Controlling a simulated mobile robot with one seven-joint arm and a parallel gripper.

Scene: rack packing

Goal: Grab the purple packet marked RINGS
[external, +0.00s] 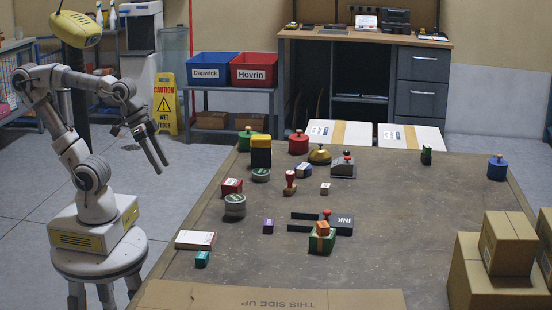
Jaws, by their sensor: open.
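A small purple packet (268,226) stands on the brown table near its middle. It has a pale label that is too small to read. My gripper (160,168) hangs in the air off the table's left edge, pointing down and to the right. Its two fingers are apart with nothing between them. The packet is well to the right of my gripper and lower in the picture, with clear distance between them.
A black tray marked INK (343,222) lies right of the packet, and a green box (321,243) with an orange one on top is nearby. A round grey-green tin (235,205) stands to its left. Cardboard boxes (490,290) fill the right front corner; the table's right middle is clear.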

